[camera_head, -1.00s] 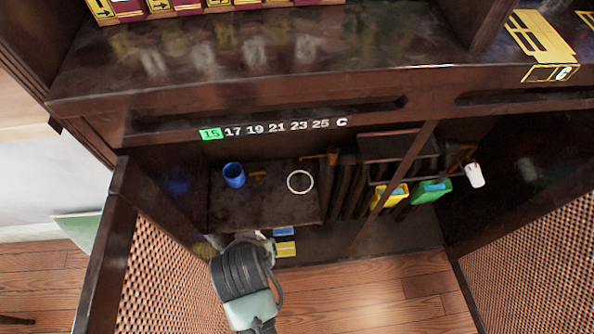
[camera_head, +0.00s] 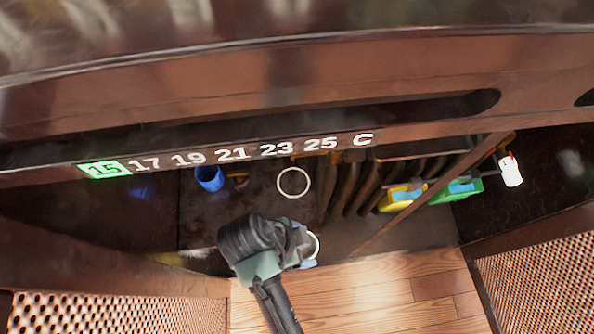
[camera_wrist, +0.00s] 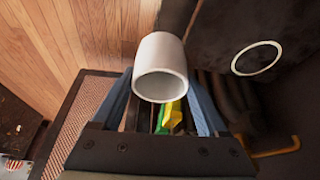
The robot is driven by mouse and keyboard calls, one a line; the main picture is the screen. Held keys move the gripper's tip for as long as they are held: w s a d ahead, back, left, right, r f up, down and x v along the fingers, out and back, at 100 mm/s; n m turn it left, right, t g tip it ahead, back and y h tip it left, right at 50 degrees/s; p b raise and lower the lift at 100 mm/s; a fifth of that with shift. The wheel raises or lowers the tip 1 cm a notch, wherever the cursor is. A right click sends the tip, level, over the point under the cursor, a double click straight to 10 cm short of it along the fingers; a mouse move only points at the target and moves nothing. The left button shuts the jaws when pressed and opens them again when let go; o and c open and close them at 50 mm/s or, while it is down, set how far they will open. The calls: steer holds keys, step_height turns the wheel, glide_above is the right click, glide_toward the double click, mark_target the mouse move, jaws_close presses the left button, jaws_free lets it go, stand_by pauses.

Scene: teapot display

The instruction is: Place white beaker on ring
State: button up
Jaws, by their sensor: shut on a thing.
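The white beaker (camera_wrist: 160,66) is between the blue fingers of my gripper (camera_wrist: 160,84) in the wrist view, its open mouth facing the camera. My gripper is shut on it. In the head view my gripper (camera_head: 303,243) is mostly hidden by my wrist, and only a pale edge of the beaker (camera_head: 315,246) shows. The white ring (camera_head: 293,182) lies on a dark board inside the cabinet, beyond my gripper. It also shows in the wrist view (camera_wrist: 257,58), right of the beaker and apart from it.
A blue cup (camera_head: 208,179) stands left of the ring. Yellow (camera_head: 402,198) and green (camera_head: 456,191) containers and a white cylinder (camera_head: 510,170) are to the right. The cabinet's upper front (camera_head: 240,90) overhangs the space, with perforated doors (camera_head: 540,265) at both sides.

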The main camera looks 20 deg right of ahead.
steer(key=w+d, duration=0.1)
steer(key=w, duration=0.4)
steer(key=w+d+b, duration=0.1)
steer(key=w, duration=0.4)
steer(key=w+d+b, duration=0.1)
steer(key=w, duration=0.3)
steer(key=shift+w, duration=0.4)
steer(key=w, duration=0.1)
steer(key=w+f+b, duration=0.1)
steer(key=shift+w+d, duration=0.25)
steer(key=shift+w, duration=0.05)
steer(key=shift+f, duration=0.2)
steer(key=shift+f, duration=0.15)
steer(key=shift+f+b, duration=0.45)
steer(key=shift+f, duration=0.05)
steer(key=o, duration=1.4)
